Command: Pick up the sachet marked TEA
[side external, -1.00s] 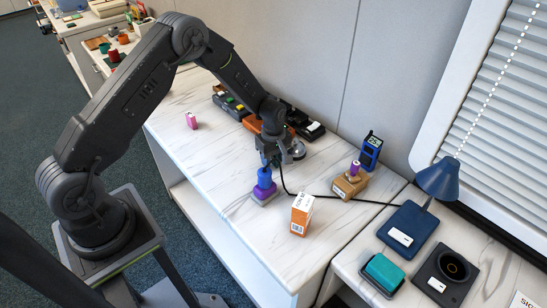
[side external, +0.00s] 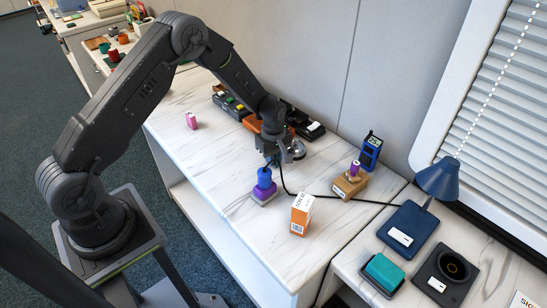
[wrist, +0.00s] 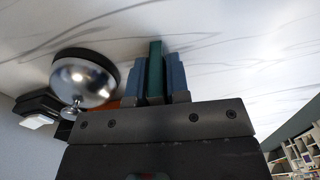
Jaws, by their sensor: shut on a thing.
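My gripper (side external: 264,178) points down over the middle of the white table in the side view, its blue fingers just above a purple thing (side external: 262,192) on a pale grey base. I cannot tell whether they touch. In the wrist view the blue fingers (wrist: 155,75) are closed on a thin dark green thing (wrist: 155,70), seen edge on. It is hidden in the side view. I can read no TEA marking on anything, so I cannot tell whether the green thing is the sachet.
An orange and white box (side external: 301,214) stands right of the gripper. Behind it are a brown box (side external: 349,187), a blue device (side external: 370,151) and a black cable. A silver dome (wrist: 85,80) is close beside the fingers. A pink item (side external: 191,121) stands left; table around it is clear.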

